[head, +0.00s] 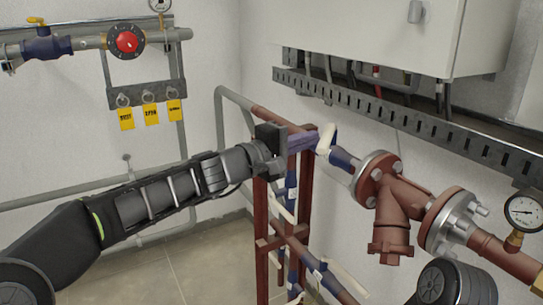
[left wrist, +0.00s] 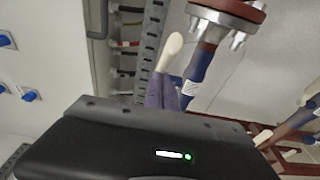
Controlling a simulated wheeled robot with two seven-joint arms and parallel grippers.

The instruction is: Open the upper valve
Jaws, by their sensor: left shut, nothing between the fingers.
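The upper valve has a blue body (head: 343,160) and a cream lever handle (head: 326,139), on the pipe that runs into the red flanged fitting. In the left wrist view its blue body (left wrist: 195,75) and cream handle (left wrist: 172,48) lie just beyond the fingers. My left gripper (head: 314,140) has purple fingers, shut and empty, close beside the handle; I cannot tell whether they touch it. The fingers also show in the left wrist view (left wrist: 165,92). My right gripper is not in view.
A red strainer fitting (head: 390,205) and a pressure gauge (head: 522,211) are at right. A grey cabinet (head: 385,35) and slotted cable tray (head: 400,117) are above. A red frame (head: 261,235) and lower valve (head: 319,274) are below. A red-knobbed pipe valve (head: 127,42) is at left.

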